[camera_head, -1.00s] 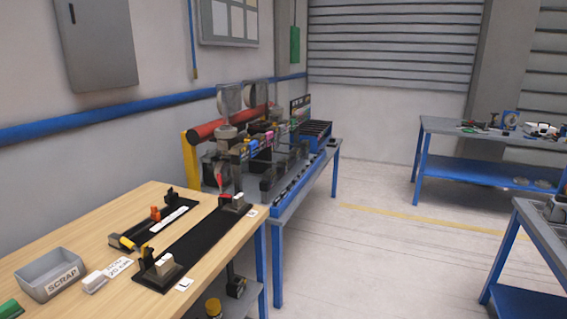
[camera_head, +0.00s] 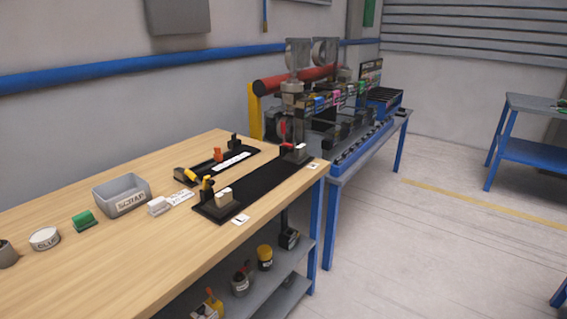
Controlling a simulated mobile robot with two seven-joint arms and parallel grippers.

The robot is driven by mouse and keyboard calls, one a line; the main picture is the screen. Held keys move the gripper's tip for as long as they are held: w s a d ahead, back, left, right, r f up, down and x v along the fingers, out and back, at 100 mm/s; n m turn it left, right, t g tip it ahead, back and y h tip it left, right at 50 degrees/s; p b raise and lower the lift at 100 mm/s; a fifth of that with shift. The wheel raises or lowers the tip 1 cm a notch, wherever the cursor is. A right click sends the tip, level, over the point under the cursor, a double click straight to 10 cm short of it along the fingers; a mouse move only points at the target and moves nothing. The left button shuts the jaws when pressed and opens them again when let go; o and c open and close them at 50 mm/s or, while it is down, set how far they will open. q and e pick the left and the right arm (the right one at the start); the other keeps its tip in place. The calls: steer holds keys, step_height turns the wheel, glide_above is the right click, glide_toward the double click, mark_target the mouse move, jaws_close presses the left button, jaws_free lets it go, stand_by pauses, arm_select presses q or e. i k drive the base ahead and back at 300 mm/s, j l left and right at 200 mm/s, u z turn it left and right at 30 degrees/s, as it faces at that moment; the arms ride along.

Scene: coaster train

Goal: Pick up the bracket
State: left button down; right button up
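I cannot tell for sure which thing is the bracket. On the wooden workbench (camera_head: 110,240), a long black fixture (camera_head: 262,190) carries a small beige block (camera_head: 224,196) at its near end and a grey block (camera_head: 295,152) at its far end. A second, shorter black fixture (camera_head: 206,177) behind it holds an orange piece (camera_head: 218,155) and a yellow-and-black piece (camera_head: 185,176). Neither of my grippers shows in the head view.
A grey scrap bin (camera_head: 121,194), a green block (camera_head: 84,220), a white block (camera_head: 159,205) and a round white container (camera_head: 44,239) stand on the workbench. A lower shelf (camera_head: 262,305) holds several items. A machine table (camera_head: 365,150) stands beyond.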

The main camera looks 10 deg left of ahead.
mark_target(224, 200)
steer(key=i+u, duration=0.4)
steer(key=i+l+u, duration=0.35)
steer(key=i, duration=0.2)
steer(key=j, duration=0.05)
